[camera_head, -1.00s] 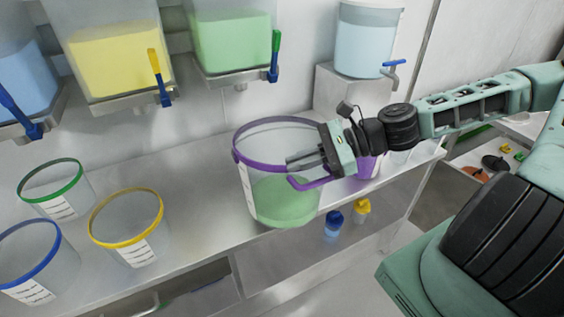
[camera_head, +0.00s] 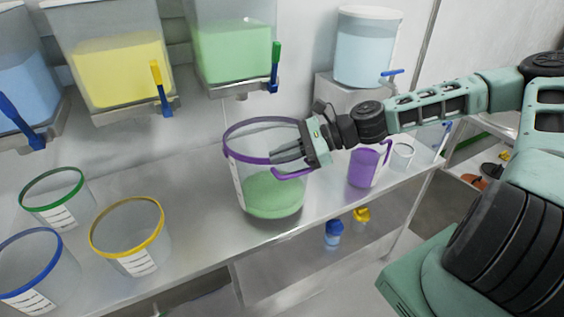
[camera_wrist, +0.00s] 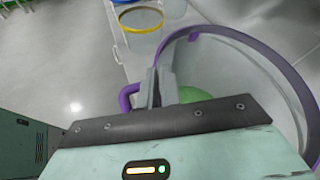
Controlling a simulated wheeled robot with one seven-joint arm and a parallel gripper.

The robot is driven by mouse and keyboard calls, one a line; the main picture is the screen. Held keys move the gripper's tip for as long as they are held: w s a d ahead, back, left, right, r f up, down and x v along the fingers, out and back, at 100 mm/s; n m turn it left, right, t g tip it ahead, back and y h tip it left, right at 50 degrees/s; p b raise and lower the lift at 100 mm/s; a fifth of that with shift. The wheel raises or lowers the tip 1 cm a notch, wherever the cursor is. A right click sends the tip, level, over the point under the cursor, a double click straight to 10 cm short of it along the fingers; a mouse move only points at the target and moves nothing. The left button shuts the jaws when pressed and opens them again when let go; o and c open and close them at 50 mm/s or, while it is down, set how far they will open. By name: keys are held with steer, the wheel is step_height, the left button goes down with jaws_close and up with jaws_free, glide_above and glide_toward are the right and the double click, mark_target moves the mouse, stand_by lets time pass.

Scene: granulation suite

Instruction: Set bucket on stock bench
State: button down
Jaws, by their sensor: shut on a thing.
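A clear bucket (camera_head: 266,196) with a purple rim and handle holds green contents and has a white label on its left side. It is upright over the steel bench (camera_head: 190,220), near the front edge; whether its base touches the top is hard to tell. My gripper (camera_head: 276,162) is shut on the bucket's purple handle at the right side of the rim. In the wrist view the fingers (camera_wrist: 158,88) close at the purple handle, with the bucket's rim (camera_wrist: 240,40) arching to the right.
Empty buckets with green (camera_head: 55,198), yellow (camera_head: 128,228) and blue (camera_head: 38,262) rims stand at the left. A purple jug (camera_head: 364,168) and a small clear cup (camera_head: 402,156) stand at the right. Tanks with yellow (camera_head: 120,75) and green (camera_head: 235,50) contents hang above the bench.

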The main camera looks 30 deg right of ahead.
mark_target(282, 165)
steer(key=shift+f, duration=1.45)
steer(key=c, duration=1.6)
jaws_free()
steer(key=b+v, duration=0.2)
steer(key=v, duration=0.9)
steer(key=s+a+f+n+g+h, duration=0.55)
steer(key=s+a+n+g, duration=0.4)
steer(key=a+n, duration=0.3)
steer(key=s+a+r+n+t+h, duration=0.1)
steer(key=s+a+r+n+h, duration=0.1)
steer(key=n, duration=0.3)
steer(key=s+a+r+n+t+h, duration=0.1)
steer(key=s+a+r+n+h, duration=0.1)
steer(key=s+a+r+n, duration=0.1)
steer(key=s+a+r+n+t+h, duration=0.2)
steer(key=s+a+r+n, duration=0.1)
steer(key=s+r+n, duration=0.2)
steer(key=shift+s+n+h, duration=0.25)
steer(key=shift+s+n, duration=0.25)
steer(key=shift+n, duration=0.55)
